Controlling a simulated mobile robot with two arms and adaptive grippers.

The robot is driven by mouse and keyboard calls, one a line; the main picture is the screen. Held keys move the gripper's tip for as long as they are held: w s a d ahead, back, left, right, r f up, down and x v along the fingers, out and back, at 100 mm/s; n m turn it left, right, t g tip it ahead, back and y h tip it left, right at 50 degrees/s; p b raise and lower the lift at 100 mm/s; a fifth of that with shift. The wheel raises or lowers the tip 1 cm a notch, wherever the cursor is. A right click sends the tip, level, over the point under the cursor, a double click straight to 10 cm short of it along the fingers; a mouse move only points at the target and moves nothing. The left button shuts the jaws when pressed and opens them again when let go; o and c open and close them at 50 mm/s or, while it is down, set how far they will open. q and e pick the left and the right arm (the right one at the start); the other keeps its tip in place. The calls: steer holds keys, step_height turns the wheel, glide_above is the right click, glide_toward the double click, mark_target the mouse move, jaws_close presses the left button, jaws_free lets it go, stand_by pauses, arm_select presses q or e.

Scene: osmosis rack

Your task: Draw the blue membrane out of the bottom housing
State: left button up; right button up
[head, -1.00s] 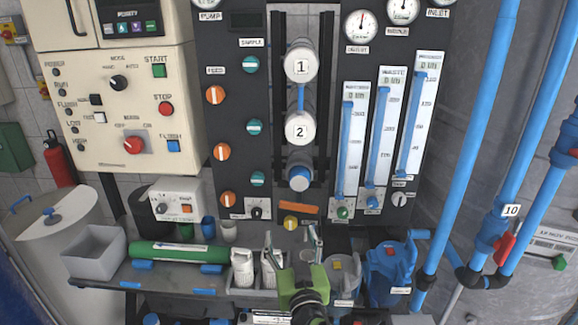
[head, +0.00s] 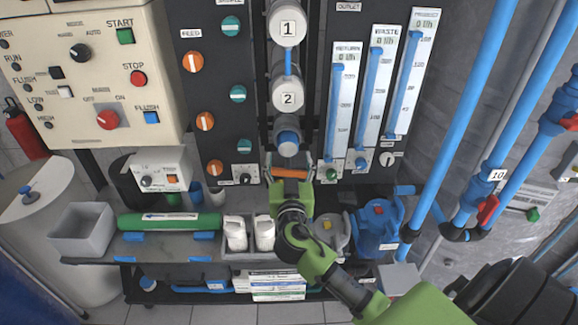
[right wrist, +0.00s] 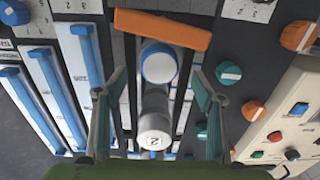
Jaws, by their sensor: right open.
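The blue membrane (head: 288,137) shows as a blue round end in the bottom housing, below the housing cap marked 2 (head: 287,98). In the right wrist view the membrane's blue end (right wrist: 158,68) lies ahead, between the fingers in the picture. My right gripper (head: 290,160) is open and empty, just below and in front of the membrane's end. Its two fingers stand apart on either side in the wrist view (right wrist: 160,85). Whether they touch anything cannot be told, but I see no grip. My left gripper is not in view.
An orange bar (head: 291,173) is just under the bottom housing, partly behind my gripper. Dark uprights flank the housings. Flow meters (head: 376,95) stand to the right, coloured valve knobs to the left. Below are a grey bin (head: 82,232), a green cylinder (head: 170,222) and white bottles.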

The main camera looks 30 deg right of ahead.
mark_target(288, 150)
steer(key=shift+x, duration=0.8)
steer(key=shift+b+x, duration=0.5)
steer(key=shift+x, duration=0.35)
steer(key=shift+b+x, duration=0.35)
steer(key=shift+x, duration=0.6)
steer(key=shift+c, duration=0.3)
